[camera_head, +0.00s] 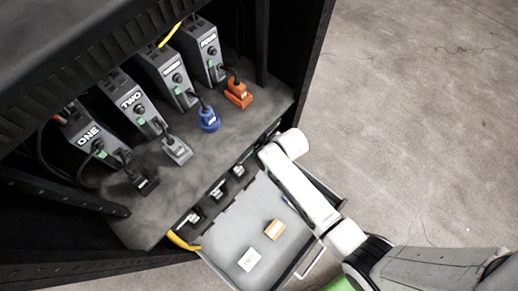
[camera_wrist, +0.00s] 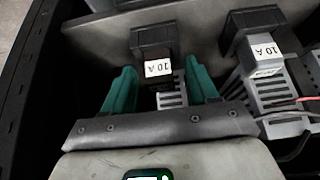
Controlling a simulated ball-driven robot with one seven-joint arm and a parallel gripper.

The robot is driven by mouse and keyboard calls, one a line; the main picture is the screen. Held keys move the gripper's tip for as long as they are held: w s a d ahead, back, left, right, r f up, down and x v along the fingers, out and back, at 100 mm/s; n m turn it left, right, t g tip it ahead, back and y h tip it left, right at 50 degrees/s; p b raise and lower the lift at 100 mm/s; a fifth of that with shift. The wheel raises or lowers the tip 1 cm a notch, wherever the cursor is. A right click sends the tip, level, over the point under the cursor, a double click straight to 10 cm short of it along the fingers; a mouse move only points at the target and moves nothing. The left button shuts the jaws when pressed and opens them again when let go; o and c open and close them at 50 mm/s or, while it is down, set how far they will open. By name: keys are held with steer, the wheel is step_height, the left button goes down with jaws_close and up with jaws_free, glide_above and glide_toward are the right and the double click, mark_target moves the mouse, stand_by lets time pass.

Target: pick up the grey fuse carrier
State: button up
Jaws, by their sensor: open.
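In the wrist view, a dark grey fuse carrier (camera_wrist: 153,38) with a white "10 A" label sits in a pale ribbed holder between my fingers. My gripper (camera_wrist: 161,86) is open, with one teal finger to each side of this carrier's label; I cannot tell whether they touch it. A second similar carrier (camera_wrist: 254,20), also labelled "10 A", stands to the right. In the head view, small dark carriers (camera_head: 218,191) with white labels sit in a row below the shelf's front edge. My fingers are not visible there.
Several labelled grey units and coloured plugs, including a blue one (camera_head: 209,119), stand on the shelf (camera_head: 150,222) above. Wires (camera_wrist: 298,104) run at the wrist view's right edge.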

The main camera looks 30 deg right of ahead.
steer(key=shift+c, duration=0.3)
steer(key=c, duration=1)
steer(key=shift+r, duration=0.1)
